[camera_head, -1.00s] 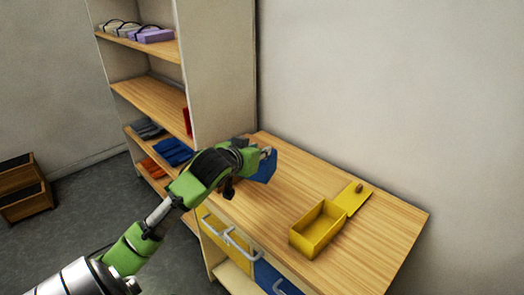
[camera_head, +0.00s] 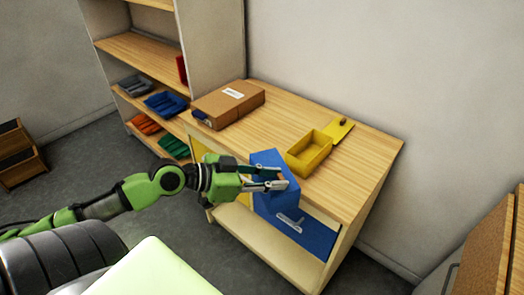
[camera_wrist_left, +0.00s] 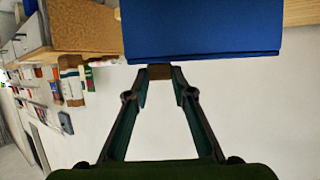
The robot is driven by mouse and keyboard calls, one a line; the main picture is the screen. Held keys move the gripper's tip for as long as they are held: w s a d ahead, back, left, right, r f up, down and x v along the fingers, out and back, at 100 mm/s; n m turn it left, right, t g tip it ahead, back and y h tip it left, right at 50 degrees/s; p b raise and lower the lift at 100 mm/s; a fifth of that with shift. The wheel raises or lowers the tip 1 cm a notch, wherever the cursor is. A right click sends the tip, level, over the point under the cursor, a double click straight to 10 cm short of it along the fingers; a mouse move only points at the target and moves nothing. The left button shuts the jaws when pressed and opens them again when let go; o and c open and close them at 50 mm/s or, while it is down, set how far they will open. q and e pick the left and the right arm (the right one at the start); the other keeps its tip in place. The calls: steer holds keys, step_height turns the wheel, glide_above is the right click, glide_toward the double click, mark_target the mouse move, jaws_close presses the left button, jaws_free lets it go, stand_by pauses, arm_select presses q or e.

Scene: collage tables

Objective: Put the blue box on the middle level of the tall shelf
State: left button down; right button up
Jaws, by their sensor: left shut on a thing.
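The blue box (camera_head: 268,160) is held in my left gripper (camera_head: 278,181), at the front edge of the low table, in front of the blue drawer. The fingers are closed on it. In the left wrist view the blue box (camera_wrist_left: 200,30) fills the top, with the left gripper's fingertips (camera_wrist_left: 160,73) at its lower edge. The tall shelf (camera_head: 207,45) stands at the back left, apart from the box. A middle board (camera_head: 140,55) is mostly bare, with a red item at its right end. My right gripper is not in view.
A cardboard box (camera_head: 228,103) and an open yellow box (camera_head: 310,153) are on the low table (camera_head: 350,175). Blue, grey, orange and green trays fill the shelf's lower boards. A brown piece of furniture (camera_head: 490,250) stands at the right.

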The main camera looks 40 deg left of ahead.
arm_select(q)
steer(key=s+d+m+g+h, duration=0.3)
steer(key=s+d, duration=0.3)
steer(key=d, duration=0.3)
steer(key=shift+s+f+m+g+h, duration=0.3)
steer(key=shift+s+m+h, duration=0.1)
steer(key=shift+m, duration=0.3)
steer(key=shift+a+f, duration=0.1)
